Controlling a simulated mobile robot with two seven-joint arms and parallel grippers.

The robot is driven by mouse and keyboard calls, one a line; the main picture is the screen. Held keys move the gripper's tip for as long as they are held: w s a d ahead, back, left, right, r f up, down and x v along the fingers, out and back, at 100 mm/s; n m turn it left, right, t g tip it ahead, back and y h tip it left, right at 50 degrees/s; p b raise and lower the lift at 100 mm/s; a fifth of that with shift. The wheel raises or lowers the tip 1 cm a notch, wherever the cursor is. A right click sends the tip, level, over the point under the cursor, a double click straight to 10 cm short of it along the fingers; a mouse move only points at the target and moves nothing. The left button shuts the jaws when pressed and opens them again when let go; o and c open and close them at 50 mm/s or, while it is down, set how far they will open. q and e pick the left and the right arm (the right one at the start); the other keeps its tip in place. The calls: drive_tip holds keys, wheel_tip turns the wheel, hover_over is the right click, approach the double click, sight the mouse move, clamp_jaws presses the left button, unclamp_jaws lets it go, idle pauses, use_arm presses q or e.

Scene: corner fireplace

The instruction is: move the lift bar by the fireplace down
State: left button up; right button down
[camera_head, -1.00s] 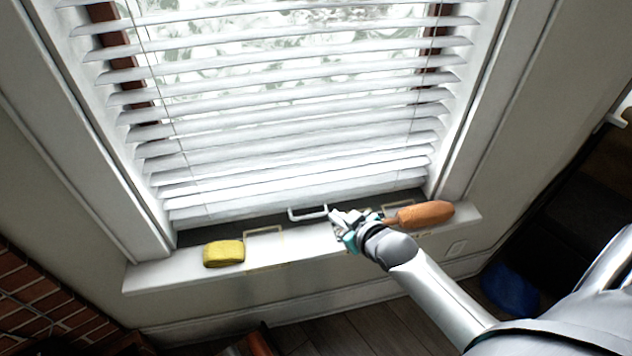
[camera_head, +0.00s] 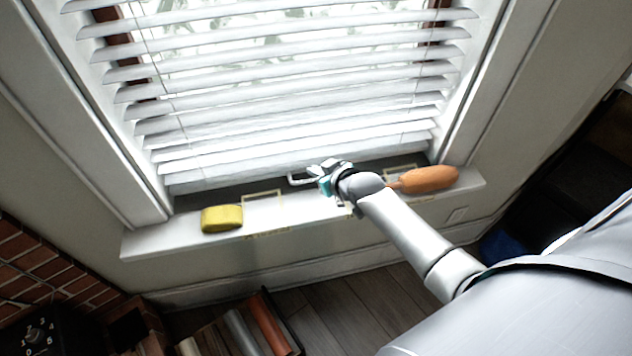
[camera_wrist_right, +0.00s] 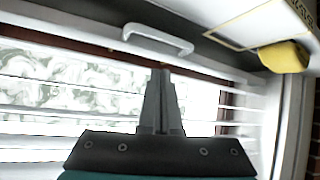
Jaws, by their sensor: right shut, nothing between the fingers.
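In the right wrist view the lift bar (camera_wrist_right: 158,38) spans the top middle, fully visible. My right gripper (camera_head: 316,169) is at the right end of the bar in the head view and partly covers it. In the wrist view the fingers of my right gripper (camera_wrist_right: 161,76) are together and empty, with tips just short of the bar; I cannot tell whether they touch it. My left gripper is out of view.
The white sill (camera_head: 150,243) carries a yellow block (camera_head: 222,218) at left and an orange-brown brush-like object (camera_head: 430,179) at right, close to my forearm. Thin tan outlines mark the sill. A brick wall (camera_head: 45,258) stands at lower left.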

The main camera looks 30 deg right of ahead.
drive_tip(key=shift+w+d+f+b, duration=0.15)
drive_tip(key=shift+f+b, duration=0.45)
drive_tip(key=shift+f, duration=1.2)
drive_tip(key=shift+f, duration=0.1)
wheel_tip(320, 180, down, 3)
drive_tip(key=shift+r+b, duration=0.1)
drive_tip(key=shift+b, duration=0.95)
